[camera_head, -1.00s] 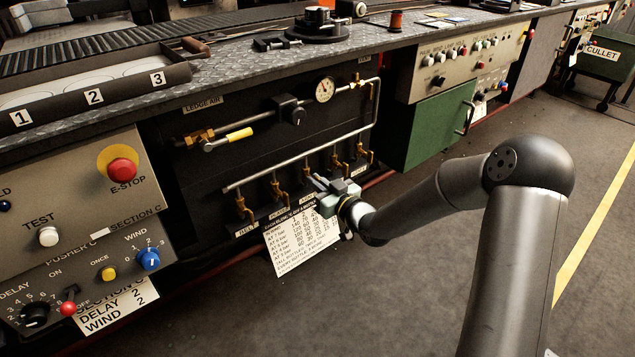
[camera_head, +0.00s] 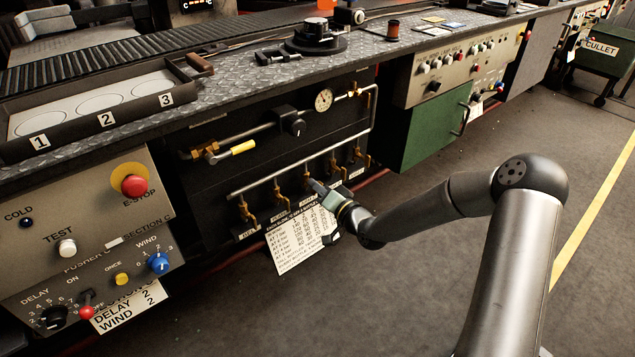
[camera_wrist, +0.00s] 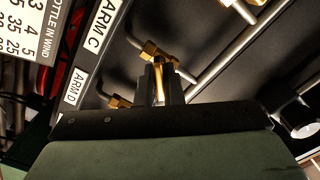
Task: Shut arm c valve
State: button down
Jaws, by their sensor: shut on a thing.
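The arm c valve (camera_wrist: 150,49) is a brass valve on a pipe, in line with the ARM C label (camera_wrist: 103,20) in the wrist view. My gripper (camera_wrist: 160,80) is shut on its brass lever (camera_wrist: 159,93), which shows between the two dark fingers. The ARM D label (camera_wrist: 75,88) and another brass valve (camera_wrist: 118,101) are beside it. In the head view my gripper (camera_head: 315,186) is at the row of brass valves under the panel's lower pipe, and it partly hides the held valve.
Neighbouring brass valves (camera_head: 278,198) stand close on both sides along the pipe (camera_head: 270,179). A printed sheet (camera_head: 297,240) hangs below. A yellow-handled lever (camera_head: 242,147) and a gauge (camera_head: 323,99) are higher on the panel. The floor in front is clear.

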jog(key=m+p, duration=0.1)
jog(key=m, duration=0.3)
jog(key=shift+m+p, duration=0.3)
jog(key=shift+p, duration=0.05)
jog(key=shift+f+m+p, duration=0.2)
jog(key=shift+m+p, duration=0.2)
jog(key=shift+m, duration=1.6)
jog(key=c, duration=1.6)
grip_release()
jog(key=shift+o, duration=0.2)
jog(key=shift+d, duration=0.1)
jog(key=p+v, duration=0.3)
jog(key=v, duration=1.4)
jog(key=shift+s, duration=0.2)
